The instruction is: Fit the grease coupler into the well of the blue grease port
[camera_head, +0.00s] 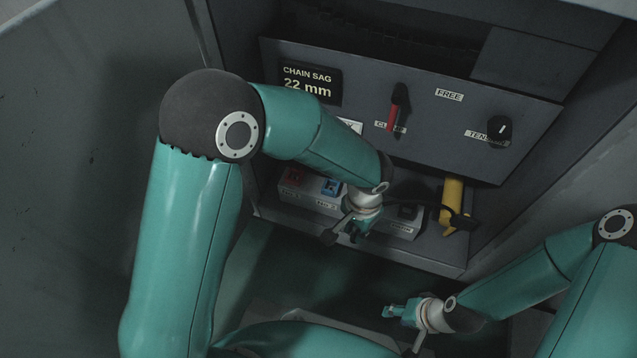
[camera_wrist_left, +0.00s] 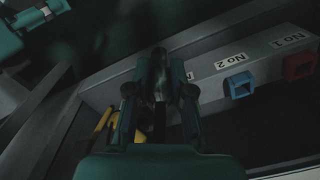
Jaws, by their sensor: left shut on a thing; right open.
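My left gripper (camera_head: 359,234) is low in front of the port ledge, to the right of the blue grease port (camera_head: 331,187). In the left wrist view my left gripper (camera_wrist_left: 158,92) is shut on a dark, rounded piece (camera_wrist_left: 158,75), which I take to be the grease coupler; its far end is hard to make out. The blue port also shows in the left wrist view (camera_wrist_left: 240,86), right of the fingers and apart from the held piece. Its opening faces out, under the label No 2. My right gripper (camera_head: 389,312) is open and empty, low and right of centre.
A red port (camera_head: 296,175) is left of the blue one. Above is a panel with a red-handled lever (camera_head: 393,112), a black knob (camera_head: 498,130) and a display (camera_head: 309,82) reading CHAIN SAG 22 mm.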

